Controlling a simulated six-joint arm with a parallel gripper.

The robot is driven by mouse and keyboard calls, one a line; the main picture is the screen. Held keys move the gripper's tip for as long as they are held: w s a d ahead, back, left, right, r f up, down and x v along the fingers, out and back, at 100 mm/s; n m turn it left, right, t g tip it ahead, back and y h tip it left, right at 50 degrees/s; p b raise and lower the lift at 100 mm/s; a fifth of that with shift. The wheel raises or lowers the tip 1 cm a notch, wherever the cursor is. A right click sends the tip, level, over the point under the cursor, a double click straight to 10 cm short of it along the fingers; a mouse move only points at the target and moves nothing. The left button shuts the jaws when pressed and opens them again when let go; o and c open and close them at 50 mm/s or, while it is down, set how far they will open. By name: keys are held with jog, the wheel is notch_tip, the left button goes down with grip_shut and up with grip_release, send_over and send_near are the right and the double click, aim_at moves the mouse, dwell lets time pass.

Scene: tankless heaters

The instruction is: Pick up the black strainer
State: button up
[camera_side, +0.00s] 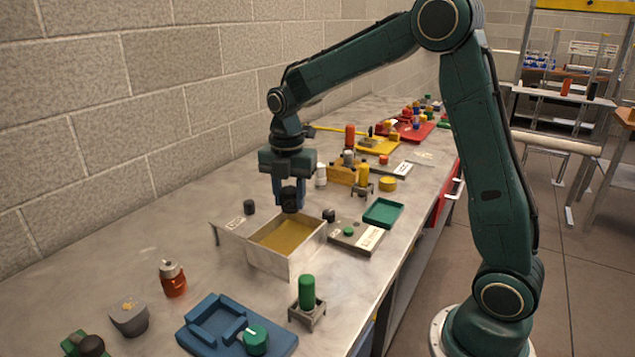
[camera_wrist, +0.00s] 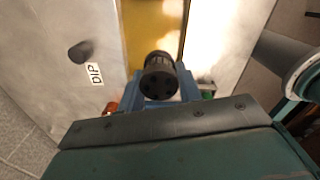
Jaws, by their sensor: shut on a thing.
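The black strainer (camera_side: 290,202) is a short dark cylinder held between the fingers of my gripper (camera_side: 289,192). My gripper is shut on it and points down, above the back part of an open metal tank of amber liquid (camera_side: 287,265). In the wrist view the strainer (camera_wrist: 160,76) shows its end face with dark holes, between the blue fingers of my gripper (camera_wrist: 162,90). The amber liquid lies behind it there. Whether the strainer's lower end touches the liquid cannot be told.
A plate marked DIP with a dark knob (camera_wrist: 81,51) adjoins the tank. A grey panel with a green button (camera_side: 348,232) and a teal tray (camera_side: 383,213) lie right of it. A blue fixture (camera_side: 225,325), a green cylinder on a stand (camera_side: 306,292) and an orange-red bottle (camera_side: 173,280) stand in front.

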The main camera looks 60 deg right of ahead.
aim_at(292, 188)
notch_tip(292, 188, up, 8)
jog(key=shift+r, duration=0.1)
jog(key=shift+d, duration=0.1)
dwell(0.7)
jog(key=shift+d+f, duration=0.25)
jog(key=shift+d, duration=0.2)
jog(key=s+d+f, duration=0.4)
jog(key=d, duration=0.4)
jog(key=s+d+f, duration=0.4)
jog(key=d, duration=0.5)
jog(key=s+d+f, duration=0.4)
jog(key=d, duration=0.5)
jog(key=shift+s+f, duration=0.2)
jog(key=shift+f, duration=0.2)
jog(key=shift+f, duration=3.15)
jog(key=shift+f, duration=0.6)
